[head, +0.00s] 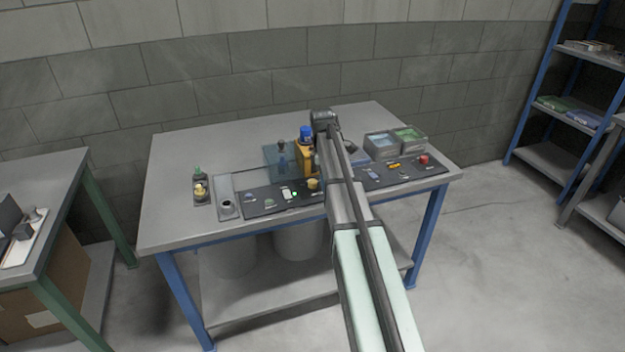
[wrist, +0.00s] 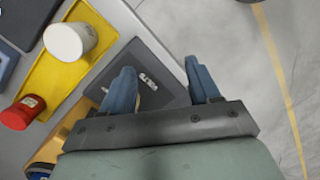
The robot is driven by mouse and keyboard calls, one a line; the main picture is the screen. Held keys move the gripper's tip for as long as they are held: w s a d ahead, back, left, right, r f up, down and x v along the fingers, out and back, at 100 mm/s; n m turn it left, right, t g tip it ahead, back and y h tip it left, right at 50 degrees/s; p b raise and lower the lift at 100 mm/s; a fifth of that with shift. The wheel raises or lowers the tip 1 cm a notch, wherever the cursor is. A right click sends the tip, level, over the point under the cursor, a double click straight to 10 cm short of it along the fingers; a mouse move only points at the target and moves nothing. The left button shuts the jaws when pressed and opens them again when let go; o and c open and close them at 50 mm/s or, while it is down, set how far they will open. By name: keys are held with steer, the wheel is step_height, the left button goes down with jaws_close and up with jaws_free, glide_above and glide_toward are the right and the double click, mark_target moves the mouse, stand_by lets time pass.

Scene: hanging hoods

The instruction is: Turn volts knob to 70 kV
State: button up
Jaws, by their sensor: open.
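A dark control panel (head: 263,204) lies along the front of the table, with small dials, labels and a lit green lamp (head: 294,194). My arm crosses the panel and hides part of it. I cannot pick out the volts knob or read any setting in either view. In the wrist view, my gripper (wrist: 162,86) is open, with its two blue fingers apart and nothing held between them. A dark plate (wrist: 152,68) with small white marking lies below and between the fingers. In the head view, the fingers are hidden by the arm.
The wrist view shows a yellow tray (wrist: 85,22), a white cylinder (wrist: 70,40) and a red cylinder (wrist: 20,113) at left. A yellow stand (head: 304,157), clear bins (head: 382,144) and a red button (head: 423,160) are on the table (head: 185,155). Its back left is clear.

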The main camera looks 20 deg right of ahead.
step_height(320, 180, up, 8)
steer(key=r+t, duration=0.1)
steer(key=t, duration=0.1)
glide_above(312, 181)
steer(key=shift+y, duration=0.4)
step_height(312, 181, down, 14)
steer(key=shift+d+f, duration=0.1)
steer(key=c, duration=1)
